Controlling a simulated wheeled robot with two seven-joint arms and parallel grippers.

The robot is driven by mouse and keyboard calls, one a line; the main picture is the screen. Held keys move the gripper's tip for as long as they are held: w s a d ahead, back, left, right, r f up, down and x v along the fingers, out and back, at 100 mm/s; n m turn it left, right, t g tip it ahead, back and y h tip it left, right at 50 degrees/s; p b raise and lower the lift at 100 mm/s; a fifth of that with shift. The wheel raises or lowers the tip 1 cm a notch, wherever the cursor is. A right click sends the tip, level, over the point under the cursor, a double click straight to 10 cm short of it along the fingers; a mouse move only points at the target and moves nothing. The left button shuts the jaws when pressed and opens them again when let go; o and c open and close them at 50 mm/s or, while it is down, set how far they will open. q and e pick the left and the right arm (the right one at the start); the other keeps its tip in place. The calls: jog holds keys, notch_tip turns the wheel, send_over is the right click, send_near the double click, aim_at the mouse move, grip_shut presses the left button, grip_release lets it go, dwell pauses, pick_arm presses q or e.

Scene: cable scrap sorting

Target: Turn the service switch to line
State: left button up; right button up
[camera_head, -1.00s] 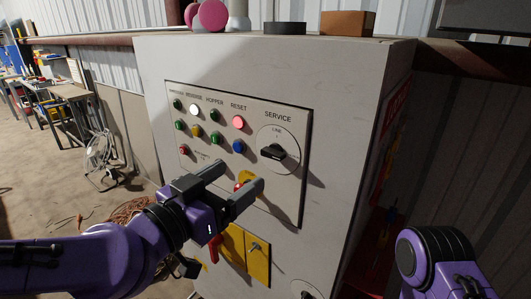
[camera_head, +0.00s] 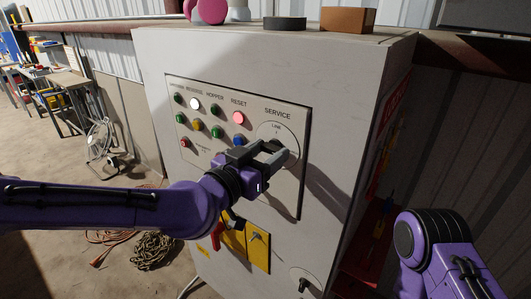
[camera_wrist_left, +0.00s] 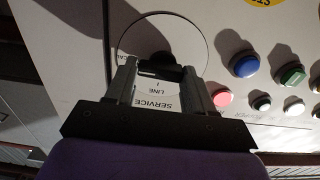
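The service switch is a black knob on a round white dial (camera_head: 272,129) marked LINE at its top, on the panel's upper right. My left gripper (camera_head: 277,150) is in front of the dial and hides the knob in the head view. In the left wrist view the black knob (camera_wrist_left: 160,62) shows between the fingertips of my left gripper (camera_wrist_left: 158,66), with the dial (camera_wrist_left: 160,28) behind it. The fingers are apart, one on each side of the knob; contact is not clear. The knob's pointing direction is hard to tell. Only my right arm shows, not its gripper.
Coloured buttons, including a lit red RESET button (camera_head: 239,118) and a blue button (camera_wrist_left: 244,64), sit beside the dial. A yellow plate (camera_head: 257,249) and red handle (camera_head: 217,236) are below. A dark puck (camera_head: 284,23) and brown block (camera_head: 347,20) lie on the cabinet top.

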pick_arm(q)
jog(key=shift+n, duration=0.4)
jog(key=n+b, duration=0.1)
jog(key=n, duration=0.2)
jog(key=shift+n, duration=0.4)
jog(key=n, duration=0.4)
jog(key=shift+b, duration=0.35)
jog(key=n+b, duration=0.1)
jog(key=n, duration=0.4)
jog(key=shift+w+a, duration=0.1)
jog(key=shift+a, duration=0.05)
jog(key=shift+n+b, duration=0.6)
jog(key=shift+n, duration=1.6)
jog(key=o, duration=1)
